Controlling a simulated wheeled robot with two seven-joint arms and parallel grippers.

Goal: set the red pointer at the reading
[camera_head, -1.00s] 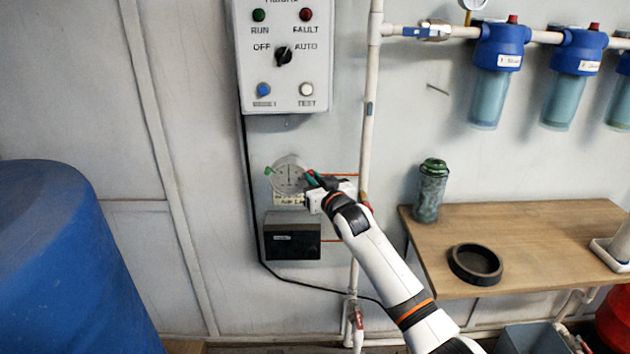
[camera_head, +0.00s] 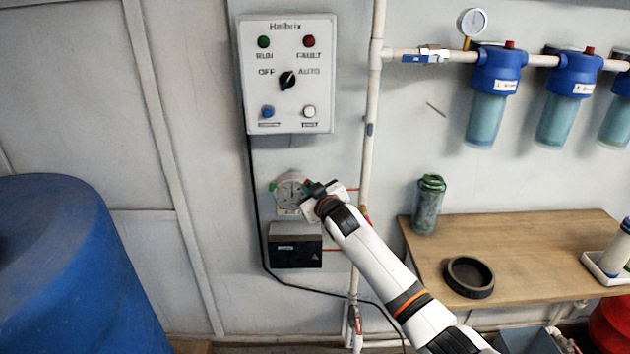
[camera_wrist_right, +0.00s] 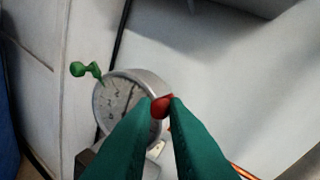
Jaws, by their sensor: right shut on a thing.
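The round gauge (camera_head: 290,192) is on the wall below the control box; its pale dial with dark marks also shows in the right wrist view (camera_wrist_right: 116,98). A green knob (camera_wrist_right: 80,69) sticks out on the gauge's left rim. My right gripper (camera_head: 311,187) is at the gauge's right edge. In the right wrist view its green fingers (camera_wrist_right: 161,108) are shut on a red knob (camera_wrist_right: 161,107) at the gauge's right rim. The fingers hide the lower right of the dial. I cannot read the dial's numbers or pick out the pointer's exact reading. My left gripper is not in view.
The Helbrix control box (camera_head: 288,110) hangs above the gauge, and a black box (camera_head: 295,252) sits below. A vertical white pipe (camera_head: 369,130) runs to the right. A wooden shelf (camera_head: 540,240) holds a green canister (camera_head: 428,204) and a black ring (camera_head: 469,277). A blue barrel (camera_head: 70,270) stands left.

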